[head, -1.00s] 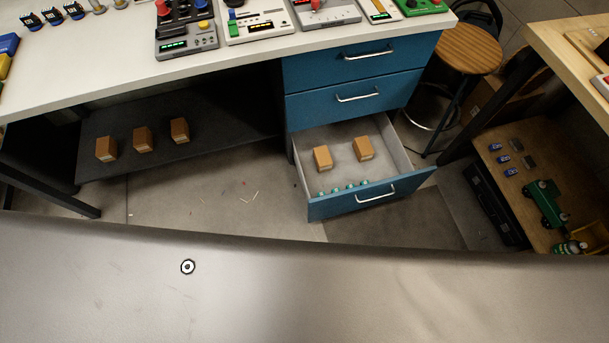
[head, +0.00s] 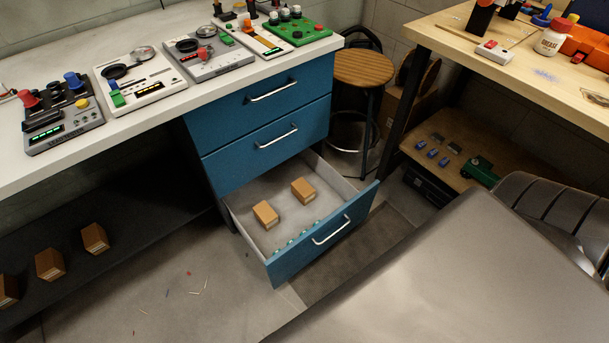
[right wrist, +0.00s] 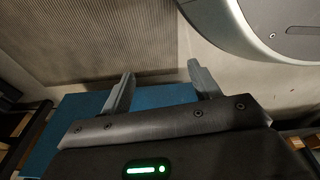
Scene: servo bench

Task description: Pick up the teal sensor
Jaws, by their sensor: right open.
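Several small teal pieces, which look like the teal sensors (head: 291,242), lie in a row along the inside front of the open bottom drawer (head: 328,240) in the head view. They are too small to make out in detail. My right gripper (right wrist: 163,85) is open and empty in the right wrist view, its two fingers apart. A blue surface (right wrist: 75,105) lies behind the fingers. No teal piece shows in that view. My left gripper is not in view.
Two cardboard boxes (head: 266,214) stand in the drawer behind the teal pieces. A white bench (head: 150,125) with several devices is above left. A wooden stool (head: 363,68) stands behind the drawer. A wooden workbench (head: 560,85) is at right. A dark mat (head: 355,262) lies on the floor.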

